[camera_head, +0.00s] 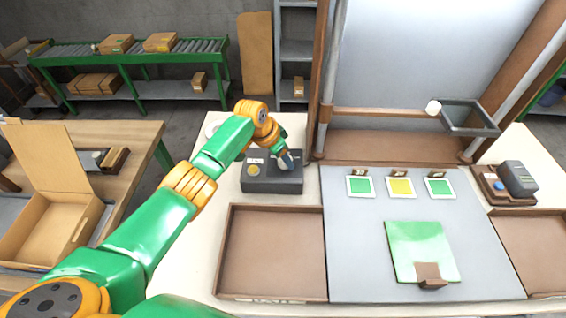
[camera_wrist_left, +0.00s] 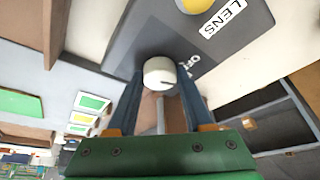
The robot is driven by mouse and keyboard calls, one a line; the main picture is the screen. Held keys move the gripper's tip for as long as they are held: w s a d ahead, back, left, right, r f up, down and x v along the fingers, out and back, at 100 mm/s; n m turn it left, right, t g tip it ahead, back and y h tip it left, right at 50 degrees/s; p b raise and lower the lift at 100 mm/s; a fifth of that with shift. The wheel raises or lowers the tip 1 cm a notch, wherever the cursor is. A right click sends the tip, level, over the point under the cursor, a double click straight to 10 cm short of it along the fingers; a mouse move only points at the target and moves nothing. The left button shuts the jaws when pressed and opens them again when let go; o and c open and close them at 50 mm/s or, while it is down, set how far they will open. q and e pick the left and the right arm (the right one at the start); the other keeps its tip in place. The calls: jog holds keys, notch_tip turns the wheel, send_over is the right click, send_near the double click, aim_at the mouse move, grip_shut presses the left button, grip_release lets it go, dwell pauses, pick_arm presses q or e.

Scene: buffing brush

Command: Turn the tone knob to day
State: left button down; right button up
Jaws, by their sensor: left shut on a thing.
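A dark control box (camera_head: 270,184) stands on the white table, left of the grey mat. A round white knob (camera_wrist_left: 159,73) with a dark pointer line sits on its top face in the left wrist view. My left gripper (camera_head: 287,161) reaches down to the right part of the box, with its two blue-grey fingers on either side of the knob and shut on it. Small lettering beside the knob is partly hidden and hard to read. A yellow button (camera_wrist_left: 196,4) next to a LENS label is on the same face. My right gripper is out of view.
Brown trays (camera_head: 272,208) flank the grey mat (camera_head: 355,270). Green and yellow sample cards (camera_head: 400,187) lie on the mat, with a larger green sheet (camera_head: 420,240) nearer. A dark device (camera_head: 517,178) stands at right. An open cardboard box (camera_head: 45,238) is on the left table.

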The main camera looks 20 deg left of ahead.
pick_arm(q)
jog(key=shift+f+m+b, duration=0.25)
jog(key=shift+m+b, duration=0.65)
jog(key=shift+b, duration=0.35)
jog(key=shift+r+m+g+h+b, duration=0.15)
jog(key=shift+m+g+h+b, duration=0.25)
jog(key=shift+m+b, duration=0.3)
jog(key=c, duration=0.7)
grip_release()
jog(key=o, duration=0.4)
jog(key=shift+w, duration=0.15)
jog(key=v, duration=0.7)
jog(key=shift+b, duration=0.3)
